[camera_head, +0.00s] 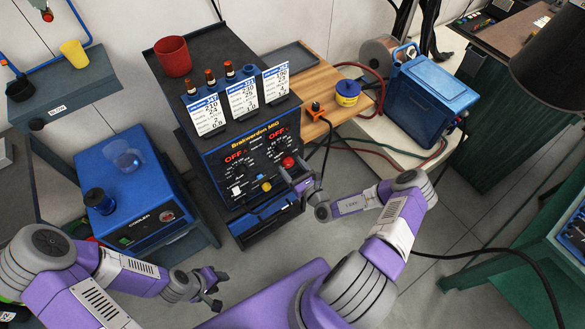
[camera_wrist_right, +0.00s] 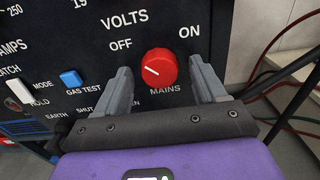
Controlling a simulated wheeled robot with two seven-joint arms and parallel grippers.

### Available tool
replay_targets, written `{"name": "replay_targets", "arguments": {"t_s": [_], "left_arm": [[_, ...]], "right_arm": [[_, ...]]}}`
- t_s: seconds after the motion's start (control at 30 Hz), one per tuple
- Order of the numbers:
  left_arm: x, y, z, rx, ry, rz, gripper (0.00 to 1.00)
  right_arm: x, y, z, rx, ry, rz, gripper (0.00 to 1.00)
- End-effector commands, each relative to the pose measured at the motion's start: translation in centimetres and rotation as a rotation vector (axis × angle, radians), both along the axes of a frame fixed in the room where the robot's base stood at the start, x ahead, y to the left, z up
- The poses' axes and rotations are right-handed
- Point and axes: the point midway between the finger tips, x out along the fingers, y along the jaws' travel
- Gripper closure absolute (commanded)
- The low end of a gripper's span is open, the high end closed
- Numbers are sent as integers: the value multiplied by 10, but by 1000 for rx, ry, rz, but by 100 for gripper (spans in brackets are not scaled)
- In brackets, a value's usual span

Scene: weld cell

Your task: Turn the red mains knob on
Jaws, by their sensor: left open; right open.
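The red mains knob (camera_head: 288,161) is at the right of the welder's black front panel (camera_head: 216,164). In the right wrist view the knob (camera_wrist_right: 159,68) sits between the printed OFF and ON labels, above MAINS. Its white pointer line slants to the upper left, on the OFF side. My right gripper (camera_head: 297,178) is at the panel in front of the knob. In the right wrist view its open fingers (camera_wrist_right: 161,76) stand on either side of the knob, with visible gaps. My left gripper (camera_head: 212,291) is open and empty, low over the floor, away from the welder.
A blue gas test switch (camera_wrist_right: 71,78) and a white switch (camera_wrist_right: 19,90) are left of the knob. A red mug (camera_head: 172,56) and several cards stand on the welder. A blue cooler (camera_head: 135,190) is at left. A cable (camera_head: 500,257) crosses the floor at right.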

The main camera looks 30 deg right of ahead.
Motion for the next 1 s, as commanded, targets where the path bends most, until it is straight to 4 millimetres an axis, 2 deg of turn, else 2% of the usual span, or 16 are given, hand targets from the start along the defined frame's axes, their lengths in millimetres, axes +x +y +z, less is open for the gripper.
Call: {"name": "replay_targets", "arguments": {"t_s": [0.13, 0.17, 0.5, 0.77, 1.0], "left_arm": [[0, 0, 0, 0, 0, 0, 57], [0, 0, 0, 0, 0, 0, 57], [0, 0, 0, 0, 0, 0, 57], [0, 0, 3, 0, 0, 0, 57], [0, 0, 13, 0, 0, 0, 57]], "right_arm": [[0, 0, 0, 0, 0, 0, 30], [0, 0, 0, 0, 0, 0, 33], [0, 0, 0, 0, 0, 1, 85], [0, 0, 1, 22, 2, 1, 86], [0, 1, 2, 137, 11, 3, 86]]}}
